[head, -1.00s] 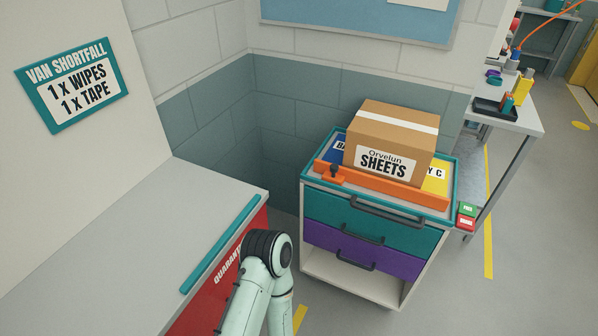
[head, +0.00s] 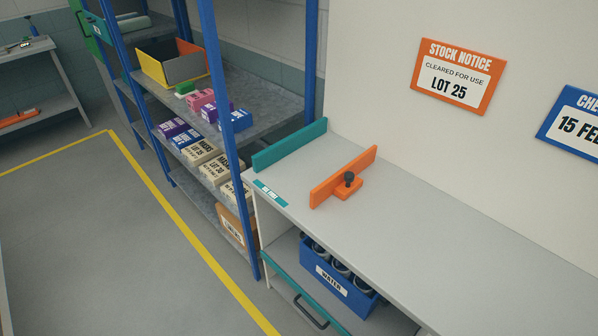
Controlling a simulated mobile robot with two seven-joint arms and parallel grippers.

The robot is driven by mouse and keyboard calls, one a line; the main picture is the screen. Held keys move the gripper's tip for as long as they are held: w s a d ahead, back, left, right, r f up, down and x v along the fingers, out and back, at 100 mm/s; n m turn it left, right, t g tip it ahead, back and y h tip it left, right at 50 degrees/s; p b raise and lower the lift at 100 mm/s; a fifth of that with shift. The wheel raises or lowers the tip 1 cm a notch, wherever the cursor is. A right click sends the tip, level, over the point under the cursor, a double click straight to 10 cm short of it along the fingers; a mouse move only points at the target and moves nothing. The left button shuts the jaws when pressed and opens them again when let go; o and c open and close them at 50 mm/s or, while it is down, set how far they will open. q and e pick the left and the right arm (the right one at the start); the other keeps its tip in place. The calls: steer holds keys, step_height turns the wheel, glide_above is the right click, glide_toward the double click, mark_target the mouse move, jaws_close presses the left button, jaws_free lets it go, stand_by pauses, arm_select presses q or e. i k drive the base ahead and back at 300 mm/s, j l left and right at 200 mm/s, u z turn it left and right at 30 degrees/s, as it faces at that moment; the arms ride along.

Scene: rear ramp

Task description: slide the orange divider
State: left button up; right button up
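An orange divider (head: 343,176) stands upright on the grey counter top (head: 440,225), toward its left end. Neither of my grippers is in view.
Left of the counter is a blue-posted shelf rack (head: 258,88) with several boxes and a yellow bin (head: 172,62). Below the counter is a blue water crate (head: 338,278). An orange stock notice (head: 458,76) hangs on the wall. Floor at left is clear, with a yellow line (head: 190,228).

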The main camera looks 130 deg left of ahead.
mark_target(351, 177)
steer(key=u, duration=4)
steer(key=i+j, duration=0.1)
steer(key=j, duration=0.35)
steer(key=i+j, duration=0.1)
steer(key=j, duration=0.4)
steer(key=i+j+u, duration=0.1)
steer(key=j, duration=0.35)
